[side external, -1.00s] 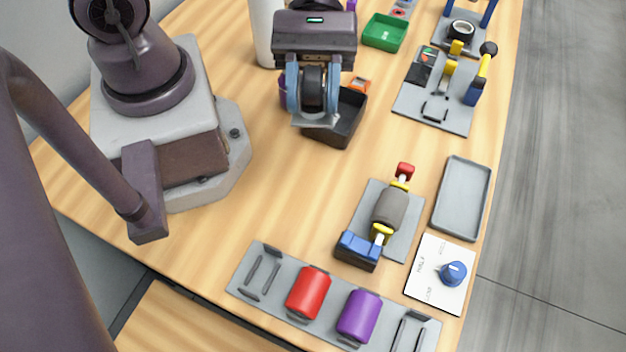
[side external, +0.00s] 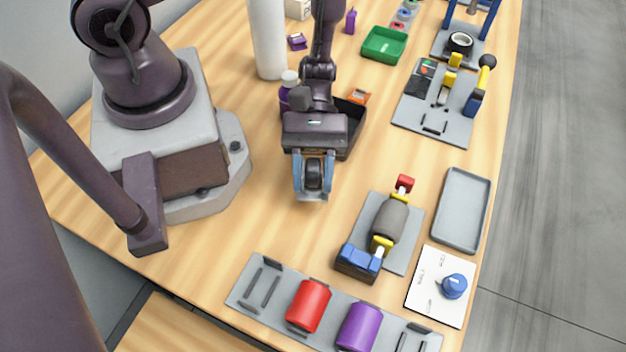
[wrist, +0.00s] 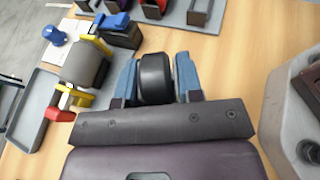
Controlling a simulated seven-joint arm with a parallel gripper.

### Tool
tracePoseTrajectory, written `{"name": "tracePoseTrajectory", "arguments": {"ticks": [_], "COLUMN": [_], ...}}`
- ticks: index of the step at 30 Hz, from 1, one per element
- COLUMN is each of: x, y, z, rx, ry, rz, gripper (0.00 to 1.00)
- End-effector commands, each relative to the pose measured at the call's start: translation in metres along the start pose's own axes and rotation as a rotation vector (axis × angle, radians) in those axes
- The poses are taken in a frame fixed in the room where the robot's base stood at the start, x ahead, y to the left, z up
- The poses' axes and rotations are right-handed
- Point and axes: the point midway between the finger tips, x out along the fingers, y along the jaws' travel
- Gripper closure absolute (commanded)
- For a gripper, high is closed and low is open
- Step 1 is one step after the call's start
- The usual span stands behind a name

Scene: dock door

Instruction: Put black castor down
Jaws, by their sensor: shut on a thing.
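The black castor (side external: 313,176) is a dark wheel held between the blue fingers of my gripper (side external: 314,180). The wrist view also shows the castor (wrist: 155,78), with one finger of my gripper (wrist: 157,82) on each side of it. In the side external view the gripper is over bare wood, left of the grey roller fixture. I cannot tell whether the castor touches the table.
A grey plate with a red roller (side external: 309,305) and a purple roller (side external: 359,326) lies at the front. The grey-barrelled roller fixture (side external: 390,222) is to the right, beside an empty grey tray (side external: 483,212) and a blue knob (side external: 454,286). A black bin (side external: 351,128) is behind the gripper.

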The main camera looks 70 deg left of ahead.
Motion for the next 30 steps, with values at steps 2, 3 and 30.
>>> {"name": "tracePoseTrajectory", "arguments": {"ticks": [2, 3, 30], "x": [0.005, 0.006, 0.012], "y": [0.000, -0.001, 0.000], "z": [-0.010, -0.014, -0.030], "rx": [-0.003, -0.002, 0.001], "ry": [-0.002, -0.003, 0.000], "rz": [-0.001, -0.002, 0.000], "gripper": [0.97, 0.97, 0.55]}}
